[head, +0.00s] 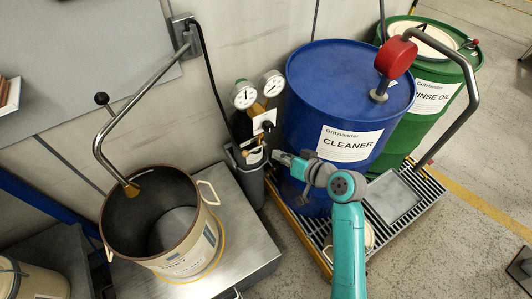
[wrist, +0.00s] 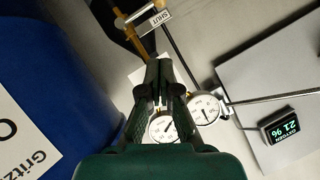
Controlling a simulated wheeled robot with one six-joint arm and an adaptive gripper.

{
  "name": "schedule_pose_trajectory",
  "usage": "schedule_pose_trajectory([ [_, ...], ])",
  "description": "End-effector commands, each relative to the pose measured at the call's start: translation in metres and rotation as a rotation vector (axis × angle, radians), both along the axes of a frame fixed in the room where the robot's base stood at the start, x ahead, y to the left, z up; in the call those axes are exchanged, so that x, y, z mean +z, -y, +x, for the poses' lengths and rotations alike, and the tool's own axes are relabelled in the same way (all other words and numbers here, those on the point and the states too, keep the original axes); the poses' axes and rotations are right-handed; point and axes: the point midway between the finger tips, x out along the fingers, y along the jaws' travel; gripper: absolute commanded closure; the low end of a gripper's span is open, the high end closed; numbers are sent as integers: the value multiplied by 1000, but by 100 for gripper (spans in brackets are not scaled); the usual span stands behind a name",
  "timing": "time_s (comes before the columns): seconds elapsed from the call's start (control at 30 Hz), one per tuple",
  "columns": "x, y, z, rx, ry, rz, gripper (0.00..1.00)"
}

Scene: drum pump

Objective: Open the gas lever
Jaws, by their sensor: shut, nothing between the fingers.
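Two round pressure gauges (head: 243,95) sit on brass fittings above a dark gas cylinder (head: 241,128) at the wall. In the wrist view the gauges (wrist: 205,108) are partly behind my fingers. A white tag reading SHUT (wrist: 154,20) shows at the top, beside yellow and dark parts (wrist: 128,25); I cannot tell surely which of these is the gas lever. My gripper (head: 279,156) is just right of the cylinder, in front of the blue drum. It also shows in the wrist view (wrist: 158,66), fingers shut and empty, apart from the tag.
A blue CLEANER drum (head: 331,85) and a green RINSE OIL drum (head: 438,105) stand on a grated pallet (head: 425,190). An open bucket (head: 160,225) stands on a steel platform (head: 245,245) at left. A curved metal pipe (head: 141,88) overhangs it. An oxygen meter (wrist: 281,126) is in the wrist view.

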Motion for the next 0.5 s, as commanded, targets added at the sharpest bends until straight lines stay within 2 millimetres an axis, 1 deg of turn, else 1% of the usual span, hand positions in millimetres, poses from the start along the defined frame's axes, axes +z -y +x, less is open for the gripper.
schedule_pose_trajectory([
  [0.17,-11,-20,16,4,-2,0,100],
  [0.5,-35,-63,55,3,-1,0,100],
])
